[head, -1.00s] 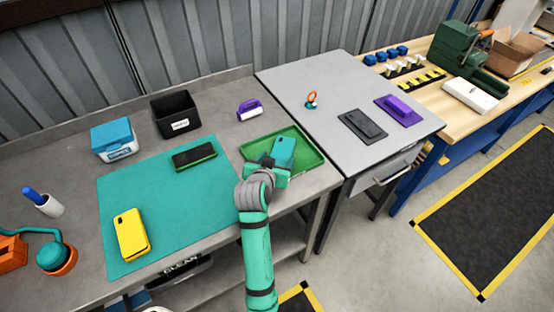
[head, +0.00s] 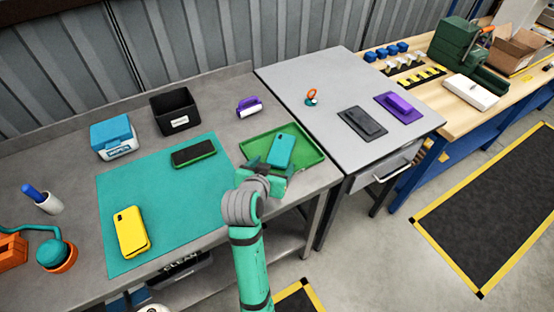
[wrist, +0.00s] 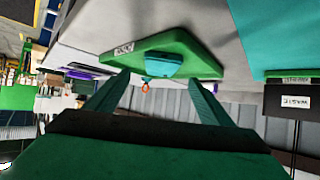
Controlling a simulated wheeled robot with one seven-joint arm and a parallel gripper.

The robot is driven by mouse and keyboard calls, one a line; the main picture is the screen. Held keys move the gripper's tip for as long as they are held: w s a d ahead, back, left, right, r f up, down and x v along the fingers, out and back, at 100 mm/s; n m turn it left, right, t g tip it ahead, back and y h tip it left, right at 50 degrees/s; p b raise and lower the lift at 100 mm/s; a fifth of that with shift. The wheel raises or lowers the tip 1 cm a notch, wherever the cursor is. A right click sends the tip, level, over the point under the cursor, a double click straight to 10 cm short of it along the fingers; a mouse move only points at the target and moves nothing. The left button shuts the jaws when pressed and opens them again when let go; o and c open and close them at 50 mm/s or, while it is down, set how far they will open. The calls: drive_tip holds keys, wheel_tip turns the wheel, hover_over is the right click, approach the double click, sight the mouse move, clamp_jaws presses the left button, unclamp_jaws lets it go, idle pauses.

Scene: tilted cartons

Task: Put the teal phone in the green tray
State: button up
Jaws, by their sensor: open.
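The teal phone (head: 281,150) lies in the green tray (head: 308,152) on the grey bench, in the head view. In the wrist view the teal phone (wrist: 163,65) rests on the green tray (wrist: 195,62), seen at a low slant. My gripper (head: 266,168) is at the tray's near left edge, just short of the phone. In the wrist view its two fingers (wrist: 155,95) are spread apart with nothing between them, and the phone lies beyond their tips. The near left part of the tray is hidden by my gripper in the head view.
A teal mat (head: 165,205) left of the tray holds a yellow phone (head: 131,232) and a black and green phone (head: 194,153). A black bin (head: 175,111), a blue and white box (head: 114,136) and a purple item (head: 249,106) stand behind. A grey table (head: 345,85) adjoins on the right.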

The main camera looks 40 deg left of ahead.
drive_tip(key=v, duration=0.4)
drive_tip(key=shift+s+r, duration=0.3)
idle(0.4)
